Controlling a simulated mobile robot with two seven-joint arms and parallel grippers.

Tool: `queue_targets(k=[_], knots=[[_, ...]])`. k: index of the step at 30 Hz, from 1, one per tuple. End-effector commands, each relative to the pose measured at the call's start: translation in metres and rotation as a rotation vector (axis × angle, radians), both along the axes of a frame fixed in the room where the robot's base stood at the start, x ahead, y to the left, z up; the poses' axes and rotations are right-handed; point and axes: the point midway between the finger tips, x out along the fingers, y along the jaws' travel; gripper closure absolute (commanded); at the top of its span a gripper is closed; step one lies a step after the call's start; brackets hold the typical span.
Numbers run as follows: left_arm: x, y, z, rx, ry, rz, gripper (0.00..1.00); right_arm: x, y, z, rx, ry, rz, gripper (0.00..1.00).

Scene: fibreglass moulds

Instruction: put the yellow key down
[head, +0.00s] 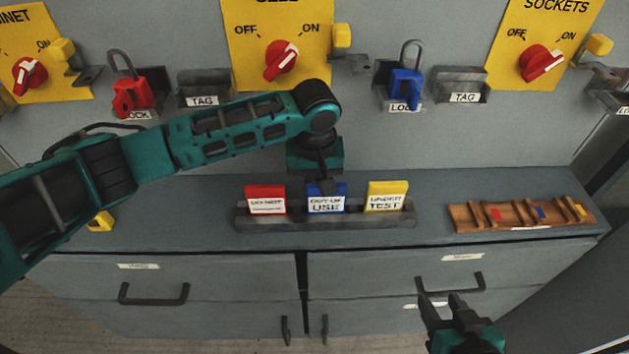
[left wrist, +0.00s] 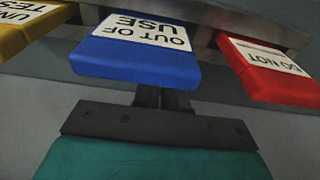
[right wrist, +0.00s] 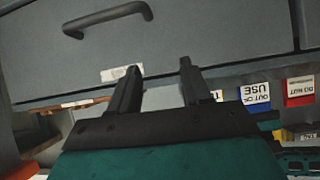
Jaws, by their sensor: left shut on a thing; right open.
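My left gripper (head: 326,184) is shut on the top of the blue OUT OF USE card (head: 327,206), which stands in the middle of the grey card holder (head: 285,223). The blue card also shows large in the left wrist view (left wrist: 135,65). My right gripper (head: 438,298) is open and empty in front of the drawers, left of and below the rack; its fingers also show apart in the right wrist view (right wrist: 159,68).
A red card (head: 265,199) and a yellow card (head: 387,195) flank the blue one. A yellow object (head: 100,222) is partly hidden behind my left arm. Red (head: 132,96) and blue (head: 405,88) padlocks hang above. The counter between holder and rack is clear.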

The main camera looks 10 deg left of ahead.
Motion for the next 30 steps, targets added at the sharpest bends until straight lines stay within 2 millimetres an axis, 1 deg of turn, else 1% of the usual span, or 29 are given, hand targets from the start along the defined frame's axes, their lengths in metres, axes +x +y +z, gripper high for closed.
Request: queue_targets(k=[7,8,15,22,25,27,30], knots=[[-0.001,0.000,-0.007,-0.001,0.002,0.000,1.00,0.000,0.000,0.004,0.000,-0.001,-0.001,0.52],[0.000,0.000,-0.008,0.000,0.001,0.000,0.87,-0.001,0.000,0.003,0.000,-0.001,-0.001,0.52],[0.000,0.000,-0.008,0.000,0.001,0.000,0.64,-0.002,0.000,0.001,0.001,0.002,-0.002,0.52],[0.000,0.000,-0.007,0.000,0.001,0.000,0.63,-0.002,0.001,0.001,0.005,0.004,-0.006,0.52],[0.000,0.000,-0.004,0.000,-0.001,-0.001,0.63,-0.002,0.001,-0.002,0.006,0.004,-0.007,0.52],[0.001,0.000,0.003,0.000,-0.004,0.000,0.63,-0.002,0.001,-0.005,0.006,0.006,-0.006,0.52],[-0.002,-0.001,0.025,-0.003,-0.002,0.000,0.63,-0.002,0.001,0.004,0.004,0.009,-0.006,0.52]])
